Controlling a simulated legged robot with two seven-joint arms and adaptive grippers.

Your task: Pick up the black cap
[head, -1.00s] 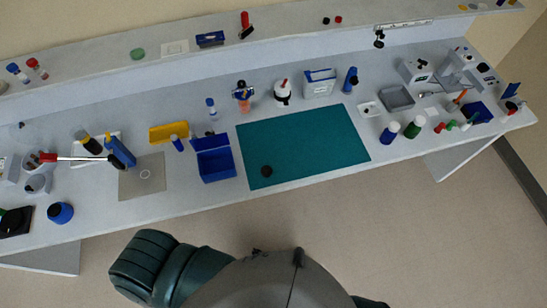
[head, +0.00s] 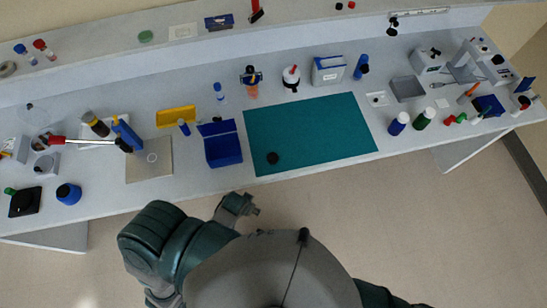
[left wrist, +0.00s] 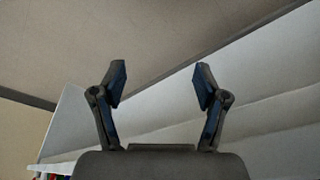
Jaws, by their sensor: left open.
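The black cap (head: 272,158) is a small round dark piece lying on the green mat (head: 310,135), near its left front corner. My left gripper (head: 252,205) is in front of the bench edge, below and a little left of the cap in the head view, and apart from it. In the left wrist view the left gripper (left wrist: 160,85) has its two fingers spread, with nothing between them. The cap does not show in the left wrist view. My right gripper is not in view.
An open blue box (head: 222,150) stands just left of the mat. The mat around the cap is clear.

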